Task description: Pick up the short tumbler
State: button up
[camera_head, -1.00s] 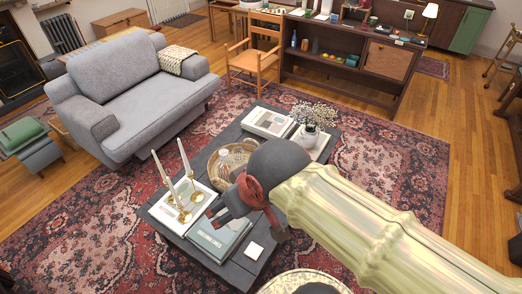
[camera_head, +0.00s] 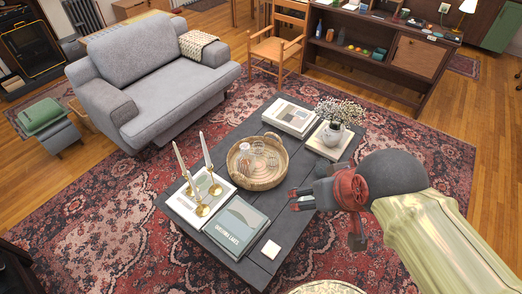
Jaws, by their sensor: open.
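Clear glassware (camera_head: 260,157) stands in a round wicker tray (camera_head: 256,185) near the middle of the dark coffee table (camera_head: 222,258). The pieces are see-through and overlap, so I cannot surely tell which one is the short tumbler. My gripper (camera_head: 293,200) is open and empty, above the table to the right of and a little nearer than the tray. Its fingers point left in the picture and are apart from the glassware.
Two white candles in brass holders (camera_head: 203,209) stand on a book at the table's left. A grey-green book (camera_head: 236,226) and a white square (camera_head: 271,249) lie in front. Books (camera_head: 291,116) and a flower vase (camera_head: 333,133) are behind. A grey armchair (camera_head: 155,85) stands beyond.

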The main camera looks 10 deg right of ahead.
aim_at(259, 146)
jog(key=i+l, duration=0.25)
jog(key=l, duration=0.15)
jog(key=i+l, duration=0.25)
jog(key=l, duration=0.15)
jog(key=i+l+u, duration=0.15)
jog(key=u, duration=0.3)
jog(key=l+u, duration=0.4)
jog(key=i+l+u, duration=0.15)
jog(key=u, duration=1)
